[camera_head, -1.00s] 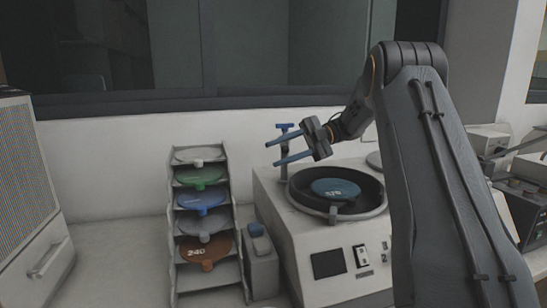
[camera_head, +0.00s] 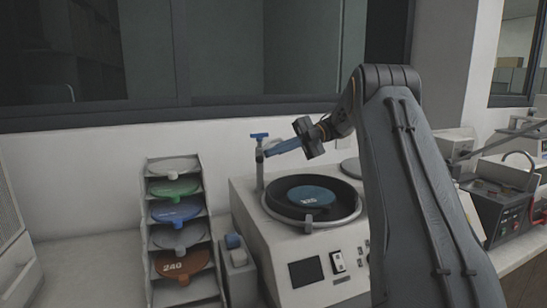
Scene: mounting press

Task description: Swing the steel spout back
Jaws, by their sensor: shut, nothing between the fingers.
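A thin steel post with a blue handle (camera_head: 259,135) on top stands at the back left corner of the grinding machine (camera_head: 285,240). I take it as the steel spout's stand; the spout arm itself cannot be made out. My gripper (camera_head: 266,152) has its blue fingers together and empty, reaching left across the post just under the handle. Whether the fingertips touch the post, I cannot tell. A blue disc (camera_head: 312,197) marked with a number lies in the machine's round black bowl (camera_head: 275,197).
A rack (camera_head: 150,238) with several coloured discs stands left of the machine. Instruments (camera_head: 495,200) fill the right side. The counter left of the rack (camera_head: 90,265) is clear.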

